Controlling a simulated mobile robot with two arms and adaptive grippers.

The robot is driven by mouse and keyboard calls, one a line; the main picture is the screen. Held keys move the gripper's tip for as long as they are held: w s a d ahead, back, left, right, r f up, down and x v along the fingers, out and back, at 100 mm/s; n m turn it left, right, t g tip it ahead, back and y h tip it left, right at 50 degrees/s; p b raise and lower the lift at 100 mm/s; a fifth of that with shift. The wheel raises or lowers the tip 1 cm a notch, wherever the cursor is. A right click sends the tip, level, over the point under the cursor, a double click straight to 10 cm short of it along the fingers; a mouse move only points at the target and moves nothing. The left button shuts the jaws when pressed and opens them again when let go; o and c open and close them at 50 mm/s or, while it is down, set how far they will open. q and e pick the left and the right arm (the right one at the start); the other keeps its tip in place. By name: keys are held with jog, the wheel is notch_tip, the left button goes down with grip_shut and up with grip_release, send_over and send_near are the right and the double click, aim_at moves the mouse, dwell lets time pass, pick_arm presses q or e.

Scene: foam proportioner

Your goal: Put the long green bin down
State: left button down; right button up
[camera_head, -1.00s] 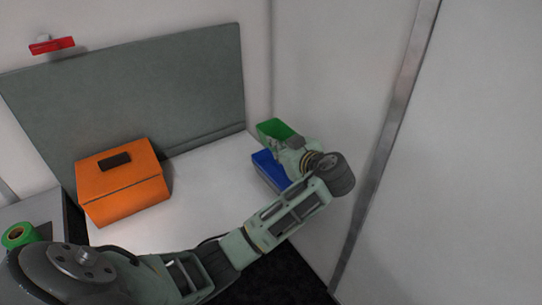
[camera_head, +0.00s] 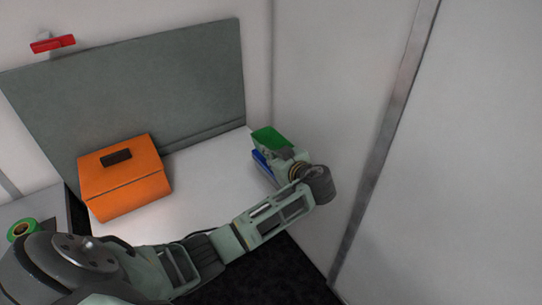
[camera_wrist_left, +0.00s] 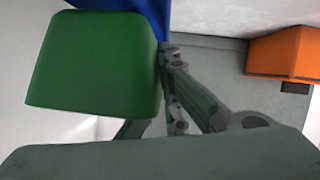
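The green bin (camera_head: 270,137) is at the far right end of the white table, beside and partly above a blue bin (camera_head: 260,166). My left gripper (camera_head: 281,152) is at its near side and appears shut on its edge. In the left wrist view the green bin (camera_wrist_left: 92,62) fills the left, with my gripper's fingers (camera_wrist_left: 172,92) against its right edge. The blue bin (camera_wrist_left: 184,22) shows behind it. The bin's underside and any contact with the table or blue bin are hidden. My right gripper is not in view.
An orange box (camera_head: 125,185) with a dark handle stands on the white table (camera_head: 205,185). A grey panel (camera_head: 130,85) stands behind and a pale wall (camera_head: 330,110) is close on the right. A green tape roll (camera_head: 22,229) lies at left. The table's middle is clear.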

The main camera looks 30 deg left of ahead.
pick_arm(q)
jog(key=shift+f+b, duration=0.35)
jog(key=shift+f, duration=0.1)
jog(key=c, duration=2)
grip_release()
jog(key=shift+c, duration=0.2)
jog(key=shift+o, duration=0.3)
jog(key=shift+r, duration=0.1)
jog(key=shift+r+p, duration=0.55)
jog(key=shift+p, duration=0.1)
jog(key=shift+d+r, duration=0.2)
jog(key=b+v, duration=0.2)
jog(key=v, duration=0.9)
jog(key=shift+s+d, duration=0.2)
jog(key=shift+s, duration=0.05)
